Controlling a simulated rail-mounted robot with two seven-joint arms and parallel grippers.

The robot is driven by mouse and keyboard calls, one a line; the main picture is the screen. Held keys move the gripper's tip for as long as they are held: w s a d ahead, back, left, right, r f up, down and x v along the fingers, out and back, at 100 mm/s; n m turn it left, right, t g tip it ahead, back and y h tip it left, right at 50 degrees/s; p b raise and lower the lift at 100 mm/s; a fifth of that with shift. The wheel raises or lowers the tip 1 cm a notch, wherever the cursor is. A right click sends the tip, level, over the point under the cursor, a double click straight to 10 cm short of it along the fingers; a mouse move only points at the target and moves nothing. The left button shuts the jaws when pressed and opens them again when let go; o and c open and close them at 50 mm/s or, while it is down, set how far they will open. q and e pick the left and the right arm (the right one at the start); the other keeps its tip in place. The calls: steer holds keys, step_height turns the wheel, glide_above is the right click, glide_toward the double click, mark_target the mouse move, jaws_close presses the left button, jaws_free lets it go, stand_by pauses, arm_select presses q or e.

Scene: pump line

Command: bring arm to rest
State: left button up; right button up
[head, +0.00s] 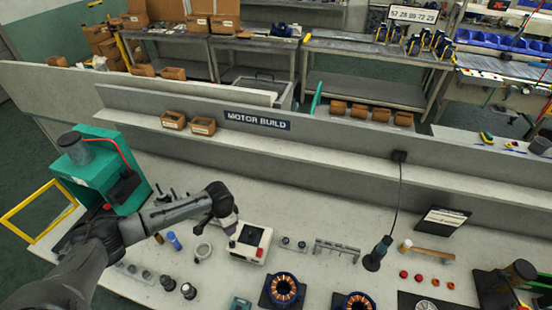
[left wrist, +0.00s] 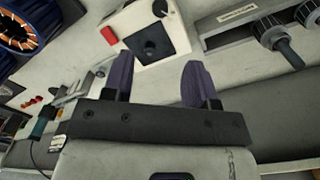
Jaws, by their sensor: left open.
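My left arm comes in from the left in the head view and reaches over the bench (head: 315,210). My left gripper (head: 230,226) is above the bench beside a white box with a red and dark top (head: 250,243). In the left wrist view my left gripper (left wrist: 160,82) shows two purple fingers spread apart with nothing between them. The white box (left wrist: 150,35) lies beyond the fingertips there. Whether the fingers touch the box cannot be told. My right gripper is in neither view.
A green machine (head: 100,165) stands at the bench's left. Two copper-wound stators (head: 283,290) sit at the front. A blue bottle (head: 174,241) and a ring (head: 203,251) lie near my arm. A black upright tool (head: 377,253) stands right of centre. A low wall backs the bench.

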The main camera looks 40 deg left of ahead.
arm_select(q)
steer(key=w+d+r+m+t+y, duration=0.3)
steer(key=w+d+r+y, duration=0.1)
steer(key=r, duration=0.4)
steer(key=s+d+r+t+h+p, duration=0.1)
steer(key=s+d+r+t, duration=0.1)
steer(key=d+r, duration=0.3)
steer(key=s+d+r+t+p, duration=0.2)
steer(key=d+r, duration=0.1)
steer(key=d, duration=0.5)
steer(key=s+d+n+g+h+p, duration=0.1)
steer(key=s+d+p, duration=0.2)
steer(key=s, duration=0.7)
steer(key=s+d+n+g+h+p, duration=0.2)
steer(key=s+d, duration=0.4)
steer(key=s, duration=0.4)
steer(key=shift+s+d+f+p, duration=0.15)
steer(key=shift+d+f+p, duration=0.25)
steer(key=shift+p, duration=0.25)
